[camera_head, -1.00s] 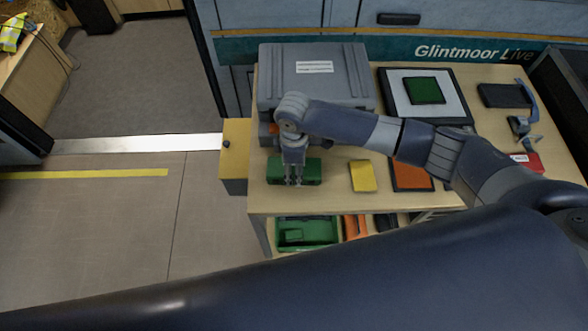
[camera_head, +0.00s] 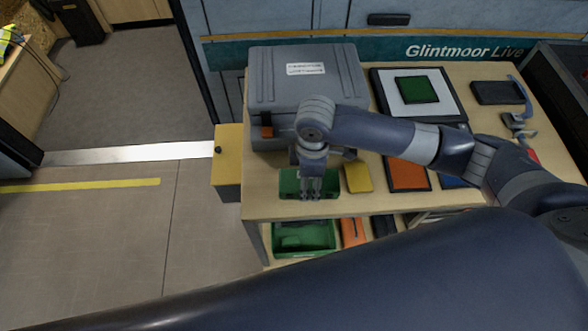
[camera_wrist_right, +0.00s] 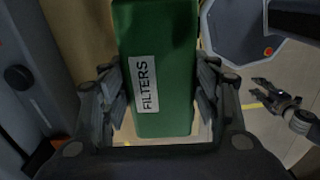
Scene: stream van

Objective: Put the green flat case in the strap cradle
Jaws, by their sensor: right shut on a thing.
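The green flat case (camera_head: 292,184), labelled FILTERS, is at the bench's front left; it also shows in the right wrist view (camera_wrist_right: 165,60). My right gripper (camera_head: 318,193) points down over the case. In the right wrist view its fingers are shut on the case's two sides. I cannot tell whether the case still touches the bench top. A blue-grey strap with a dark buckle-like piece (camera_head: 515,121) lies at the bench's right end, and may be the strap cradle. My left gripper (camera_wrist_right: 268,95) shows small in the right wrist view, apart and empty, its fingers spread.
A big grey case (camera_head: 305,85) stands behind my right gripper. A yellow piece (camera_head: 358,178) lies just right of the green case, then an orange panel (camera_head: 407,175). A green square on a pale board (camera_head: 417,89) lies behind. A green bin (camera_head: 303,238) sits on the lower shelf.

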